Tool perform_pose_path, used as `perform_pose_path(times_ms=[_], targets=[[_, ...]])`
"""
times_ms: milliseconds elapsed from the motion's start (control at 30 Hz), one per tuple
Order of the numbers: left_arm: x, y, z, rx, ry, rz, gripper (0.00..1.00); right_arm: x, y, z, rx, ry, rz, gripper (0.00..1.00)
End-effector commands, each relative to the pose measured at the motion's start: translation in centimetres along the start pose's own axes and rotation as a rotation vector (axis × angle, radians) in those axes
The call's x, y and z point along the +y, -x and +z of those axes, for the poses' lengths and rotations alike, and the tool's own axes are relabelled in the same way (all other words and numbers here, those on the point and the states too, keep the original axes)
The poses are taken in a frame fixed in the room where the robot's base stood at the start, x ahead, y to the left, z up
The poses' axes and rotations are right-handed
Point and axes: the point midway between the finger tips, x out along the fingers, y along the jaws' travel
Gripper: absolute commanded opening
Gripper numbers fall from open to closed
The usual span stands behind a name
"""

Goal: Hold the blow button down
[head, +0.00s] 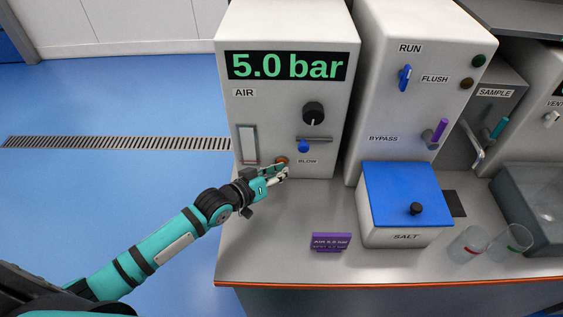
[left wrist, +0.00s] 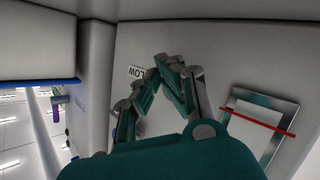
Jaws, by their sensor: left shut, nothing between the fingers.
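The orange blow button (head: 281,161) is low on the front of the white air unit (head: 324,100), left of the "BLOW" label (head: 307,161). My left gripper (head: 284,172) is right at the button, at its lower edge in the head view. Its fingers are shut with nothing between them. In the left wrist view the fingertips of the left gripper (left wrist: 168,60) meet in front of the panel (left wrist: 215,55), beside the partly covered label (left wrist: 136,72). The fingers hide the button there. I cannot tell whether they touch or press it. My right gripper is not in view.
The air display (head: 288,66) reads 5.0 bar. A dark knob (head: 313,113) and blue valve (head: 303,147) sit above the button. A gauge window (head: 248,144) is to its left. A purple tag (head: 330,242), blue-lidded salt box (head: 403,190) and two glasses stand on the bench.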

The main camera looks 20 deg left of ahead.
Motion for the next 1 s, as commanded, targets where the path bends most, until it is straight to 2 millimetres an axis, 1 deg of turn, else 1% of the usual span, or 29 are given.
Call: perform_pose_path(times_ms=[67,267,667,1000], targets=[[0.3,0.3,-0.2,0.003,0.0,0.0,0.0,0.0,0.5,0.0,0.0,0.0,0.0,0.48],[0.8,1.1,0.4,0.002,0.001,0.001,0.0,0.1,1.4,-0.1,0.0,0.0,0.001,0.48],[1.0,1.3,0.8,0.0,0.001,0.0,0.0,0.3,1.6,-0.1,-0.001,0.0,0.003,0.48],[2.7,3.6,2.4,-0.002,0.004,-0.001,0.0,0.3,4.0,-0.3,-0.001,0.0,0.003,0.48]])
